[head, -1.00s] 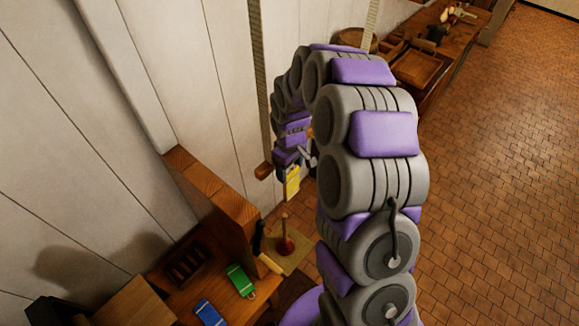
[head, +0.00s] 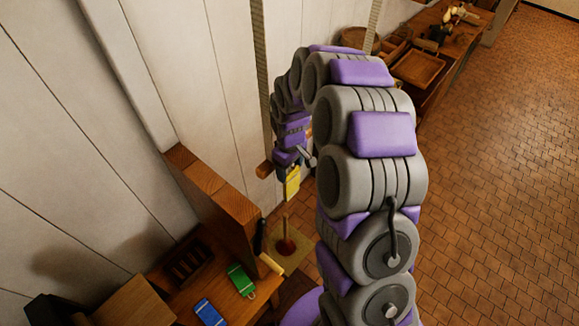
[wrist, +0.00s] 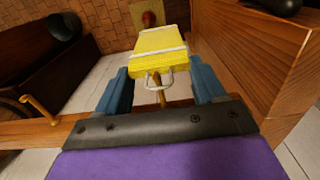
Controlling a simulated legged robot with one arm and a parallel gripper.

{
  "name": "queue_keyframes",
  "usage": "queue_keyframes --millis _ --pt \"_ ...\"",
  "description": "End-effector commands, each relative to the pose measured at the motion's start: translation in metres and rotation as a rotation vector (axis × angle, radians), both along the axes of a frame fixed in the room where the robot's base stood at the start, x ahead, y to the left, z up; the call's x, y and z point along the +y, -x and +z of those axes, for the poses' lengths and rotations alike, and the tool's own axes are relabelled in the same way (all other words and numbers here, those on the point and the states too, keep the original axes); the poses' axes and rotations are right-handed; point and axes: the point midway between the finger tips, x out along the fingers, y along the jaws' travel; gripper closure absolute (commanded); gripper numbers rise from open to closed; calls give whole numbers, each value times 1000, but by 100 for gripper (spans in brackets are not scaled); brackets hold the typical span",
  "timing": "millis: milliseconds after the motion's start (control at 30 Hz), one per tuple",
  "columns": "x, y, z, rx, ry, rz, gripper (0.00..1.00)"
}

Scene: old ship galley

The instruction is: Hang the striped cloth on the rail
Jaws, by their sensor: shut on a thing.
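A yellow striped cloth (wrist: 158,54) with white bands and a metal loop is held at the blue fingers of my gripper (wrist: 162,88). In the head view the cloth (head: 292,182) hangs below my gripper (head: 290,160), near the wall. The wooden rail (wrist: 68,130) crosses under my gripper in the wrist view and carries a brass hook (wrist: 40,107). Another brass piece shows behind the cloth's loop; I cannot tell whether they touch. The rail's end (head: 264,170) shows at the wall in the head view.
A wooden counter with an upright end panel (head: 212,195) stands close by, holding a green item (head: 240,281) and a blue item (head: 209,312). A red-based, wooden-handled object (head: 286,247) stands below the cloth. The tiled floor at right is clear.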

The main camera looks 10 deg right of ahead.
Motion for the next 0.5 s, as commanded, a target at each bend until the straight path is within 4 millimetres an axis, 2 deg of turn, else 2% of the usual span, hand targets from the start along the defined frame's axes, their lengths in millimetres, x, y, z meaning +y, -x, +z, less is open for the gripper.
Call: queue_keyframes --millis 333,367,500 --pt "0 0 0 0 0 0 62" --pt "0 0 0 0 0 0 28" --pt "0 0 0 0 0 0 14"
